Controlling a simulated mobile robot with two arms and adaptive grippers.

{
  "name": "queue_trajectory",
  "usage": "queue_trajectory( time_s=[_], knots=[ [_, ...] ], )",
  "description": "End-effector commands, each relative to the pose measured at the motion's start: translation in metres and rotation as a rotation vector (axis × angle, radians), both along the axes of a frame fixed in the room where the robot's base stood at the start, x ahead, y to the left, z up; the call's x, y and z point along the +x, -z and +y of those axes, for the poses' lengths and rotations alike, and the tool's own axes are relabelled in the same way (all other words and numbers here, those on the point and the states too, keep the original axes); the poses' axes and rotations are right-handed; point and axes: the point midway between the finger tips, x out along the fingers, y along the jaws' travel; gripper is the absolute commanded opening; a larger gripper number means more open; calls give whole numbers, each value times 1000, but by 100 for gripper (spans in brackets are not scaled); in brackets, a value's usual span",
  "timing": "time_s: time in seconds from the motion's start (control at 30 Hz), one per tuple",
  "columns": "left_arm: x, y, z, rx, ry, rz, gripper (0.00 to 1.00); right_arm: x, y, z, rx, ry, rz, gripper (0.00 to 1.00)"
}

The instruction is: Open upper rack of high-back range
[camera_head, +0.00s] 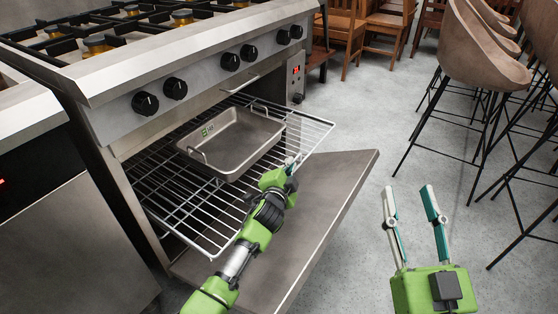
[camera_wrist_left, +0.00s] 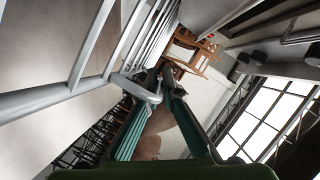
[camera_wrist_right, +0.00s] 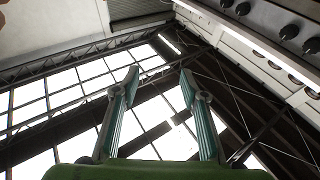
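The high-back range (camera_head: 200,72) stands at the left in the head view, its oven door (camera_head: 325,200) folded down. The upper rack (camera_head: 311,126), a wire rack, sticks out of the oven over the door. A grey metal pan (camera_head: 240,142) with handles sits on it. My left gripper (camera_head: 289,165) is at the rack's front edge. In the left wrist view the left gripper (camera_wrist_left: 161,75) has its fingers close together around a rack bar (camera_wrist_left: 143,90); the exact contact is partly hidden. My right gripper (camera_head: 409,190) is open and empty, right of the door; it also shows in the right wrist view (camera_wrist_right: 159,73).
Black knobs (camera_head: 175,88) line the range front, below burners and grates (camera_head: 95,44). A steel cabinet (camera_head: 75,245) adjoins at left. Bar stools (camera_head: 485,50) stand at right and wooden chairs (camera_head: 345,30) at the back. The grey floor (camera_head: 365,110) between is clear.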

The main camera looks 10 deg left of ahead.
Motion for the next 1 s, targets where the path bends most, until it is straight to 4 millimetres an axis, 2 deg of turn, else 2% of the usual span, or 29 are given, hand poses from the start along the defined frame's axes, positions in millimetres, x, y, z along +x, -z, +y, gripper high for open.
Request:
queue_trajectory(
  time_s=[0.1, 0.3, 0.73, 0.77, 0.8, 1.0],
  knots=[
    [-6, 2, -14, -2, -1, 4, 0, -1, -3, 0, 4, -1, -14, 40],
    [-11, 3, -26, 0, -1, 4, 0, -2, -7, 0, 10, -2, -36, 40],
    [-12, 3, -29, 0, -2, 5, 0, -3, -8, 1, 11, -2, -41, 40],
    [-12, 3, -29, 0, -2, 5, 10, -3, -8, 1, 12, -2, -40, 40],
    [-12, 3, -29, 0, -2, 5, 12, -3, -8, 1, 12, -2, -41, 40],
    [-11, 1, -29, 0, -1, 2, 12, -3, -9, 1, 12, -3, -41, 40]
  ],
)
